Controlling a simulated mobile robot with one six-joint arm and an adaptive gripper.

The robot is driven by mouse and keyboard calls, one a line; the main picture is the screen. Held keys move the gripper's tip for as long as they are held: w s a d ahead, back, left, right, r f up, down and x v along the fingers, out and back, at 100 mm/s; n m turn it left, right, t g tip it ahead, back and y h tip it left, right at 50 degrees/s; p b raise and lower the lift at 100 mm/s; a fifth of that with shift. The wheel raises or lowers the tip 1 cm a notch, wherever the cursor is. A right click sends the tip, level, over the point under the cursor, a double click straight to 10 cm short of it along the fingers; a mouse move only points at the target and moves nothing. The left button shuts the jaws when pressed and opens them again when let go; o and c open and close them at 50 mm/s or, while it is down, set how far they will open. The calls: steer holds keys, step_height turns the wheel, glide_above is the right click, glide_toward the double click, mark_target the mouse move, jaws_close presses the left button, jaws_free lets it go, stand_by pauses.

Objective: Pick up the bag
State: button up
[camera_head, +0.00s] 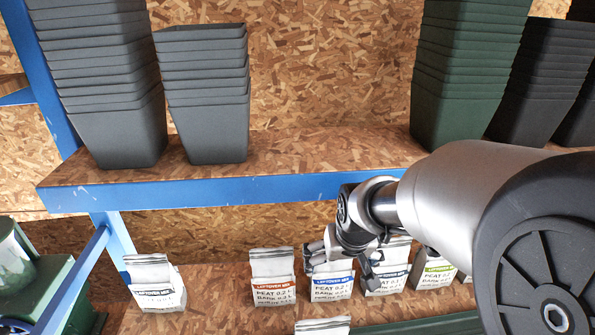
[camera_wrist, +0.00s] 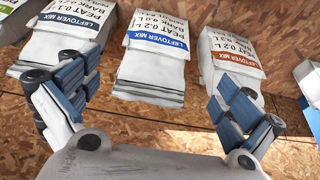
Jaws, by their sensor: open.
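Several white paper bags of leftover mix stand in a row on the lower shelf. In the head view my gripper (camera_head: 343,262) is over a blue-labelled bag (camera_head: 332,288) and partly covers it. In the wrist view my gripper (camera_wrist: 153,98) is open and empty, with one finger at each side. The blue-labelled bag (camera_wrist: 152,65) lies ahead between the fingers, and I see no grip on it. An orange-labelled bag (camera_head: 273,280) stands to its left in the head view; it shows behind the right finger in the wrist view (camera_wrist: 230,55). The task does not say which bag.
Another bag (camera_head: 388,282) stands close to the right, then a green-labelled one (camera_head: 433,273). A separate bag (camera_head: 156,285) is at the left, and one (camera_head: 322,326) is nearer the front. The blue-edged upper shelf (camera_head: 200,190) bears stacked pots (camera_head: 112,125).

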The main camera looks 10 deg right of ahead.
mark_target(334, 269)
steer(key=x, duration=0.2)
steer(key=b+x, duration=0.1)
steer(key=x, duration=0.2)
steer(key=b+x, duration=0.1)
steer(key=x, duration=0.2)
steer(key=shift+w+d, duration=0.1)
steer(key=shift+w, duration=0.3)
steer(key=x, duration=0.1)
steer(key=b+x, duration=0.1)
steer(key=x, duration=0.1)
steer(key=b+x, duration=0.1)
steer(key=shift+s+d+f, duration=0.15)
steer(key=shift+s+f, duration=0.1)
steer(key=shift+f, duration=0.15)
steer(key=shift+w+f, duration=0.25)
steer(key=shift+f, duration=0.05)
steer(key=shift+r, duration=0.1)
steer(key=shift+c, duration=0.2)
steer(key=shift+s, duration=0.1)
steer(key=c, duration=0.8)
steer(key=shift+o, duration=0.2)
